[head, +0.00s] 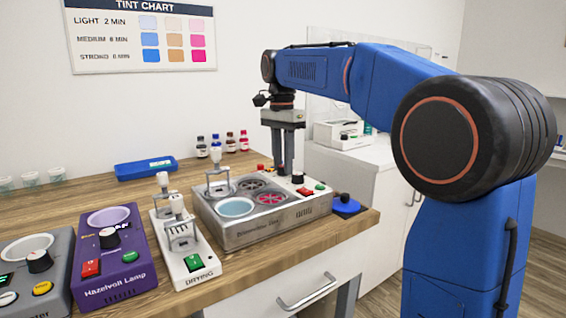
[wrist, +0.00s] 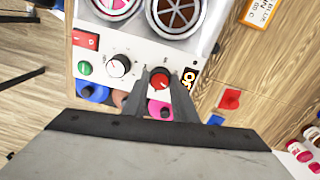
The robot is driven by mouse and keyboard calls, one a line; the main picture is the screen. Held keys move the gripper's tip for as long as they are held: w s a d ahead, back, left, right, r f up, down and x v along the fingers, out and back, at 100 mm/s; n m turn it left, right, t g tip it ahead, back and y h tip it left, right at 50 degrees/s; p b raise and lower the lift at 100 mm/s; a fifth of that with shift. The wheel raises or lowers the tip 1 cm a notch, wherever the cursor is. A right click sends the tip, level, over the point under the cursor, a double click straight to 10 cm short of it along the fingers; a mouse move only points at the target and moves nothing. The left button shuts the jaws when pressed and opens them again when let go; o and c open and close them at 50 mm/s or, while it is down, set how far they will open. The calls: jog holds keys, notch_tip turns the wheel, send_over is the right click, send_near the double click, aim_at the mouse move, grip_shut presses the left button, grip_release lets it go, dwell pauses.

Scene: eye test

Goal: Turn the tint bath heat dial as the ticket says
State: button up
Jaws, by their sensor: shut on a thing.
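The tint bath is a metal box (head: 262,231) with round wells, at the right end of the bench in the head view. In the wrist view its pale control panel (wrist: 135,50) carries a red dial (wrist: 159,79) with a light pointer mark. My gripper (wrist: 159,75) points down with its fingers on either side of this dial, shut on it. In the head view my gripper (head: 283,172) is at the bath's far right part, and the dial is hidden there. A second dial, black and white (wrist: 118,66), sits beside it. Dial markings are too small to read.
Near the dials are a red switch (wrist: 86,40) and a green button (wrist: 84,69). An orange card (wrist: 258,12) with partly cut-off print lies on the wood. A drying unit (head: 183,250) and purple lamp box (head: 108,255) stand left. Small bottles (head: 230,142) stand behind.

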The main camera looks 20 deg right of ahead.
jog(key=shift+m, duration=0.5)
jog(key=o, duration=1)
jog(key=shift+o, duration=0.2)
jog(key=shift+r, duration=0.1)
notch_tip(320, 180, up, 12)
jog(key=shift+w, duration=0.2)
jog(key=shift+s, duration=0.1)
